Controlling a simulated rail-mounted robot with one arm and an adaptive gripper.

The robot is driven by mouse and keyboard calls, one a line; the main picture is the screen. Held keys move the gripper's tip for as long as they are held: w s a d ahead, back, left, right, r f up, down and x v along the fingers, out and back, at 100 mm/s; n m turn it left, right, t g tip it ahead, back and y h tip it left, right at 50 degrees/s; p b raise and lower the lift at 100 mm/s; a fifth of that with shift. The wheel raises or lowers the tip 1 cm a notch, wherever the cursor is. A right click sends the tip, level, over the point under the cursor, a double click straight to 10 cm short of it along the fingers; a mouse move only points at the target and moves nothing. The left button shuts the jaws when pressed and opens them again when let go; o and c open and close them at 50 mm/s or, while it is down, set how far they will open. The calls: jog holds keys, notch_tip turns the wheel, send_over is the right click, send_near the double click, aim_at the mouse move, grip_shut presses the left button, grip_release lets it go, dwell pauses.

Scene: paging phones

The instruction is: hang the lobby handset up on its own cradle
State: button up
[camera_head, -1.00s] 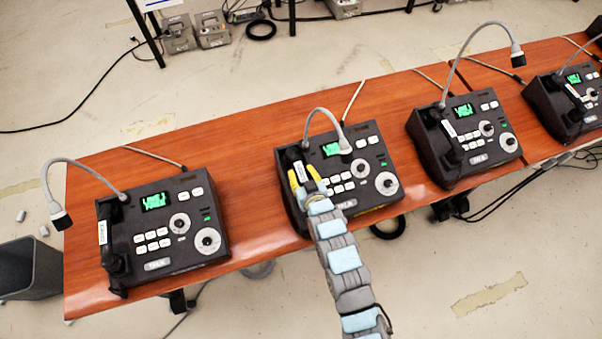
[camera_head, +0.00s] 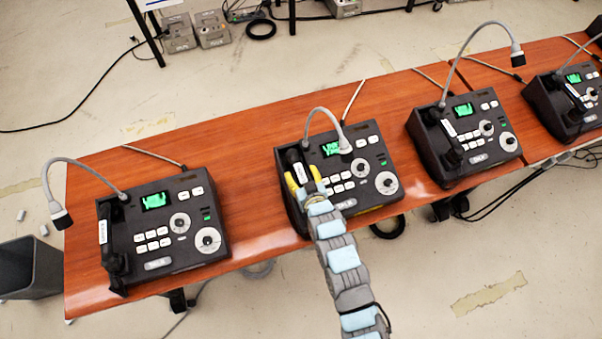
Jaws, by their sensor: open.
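Several black paging phones stand in a row on the table, and their labels are too small to read, so I cannot tell which is the lobby one. My gripper (camera_head: 303,180) is at the left side of the second phone (camera_head: 362,178) from the left. Its yellow fingers are open, one on each side of that phone's black handset (camera_head: 294,157). The handset lies along the cradle side of the phone; its lower end is hidden by my gripper, and I cannot tell whether it is fully seated. The leftmost phone's handset (camera_head: 104,238) lies along its left side.
Gooseneck microphones rise from the phones; one (camera_head: 318,112) arches just above my gripper. Phones also stand at the right (camera_head: 465,140) and far right (camera_head: 568,103). Bare wooden table (camera_head: 245,200) lies between the two left phones. A grey bin (camera_head: 30,268) stands at the left.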

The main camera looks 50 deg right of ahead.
jog(key=v, duration=1.2)
jog(key=shift+a, duration=0.1)
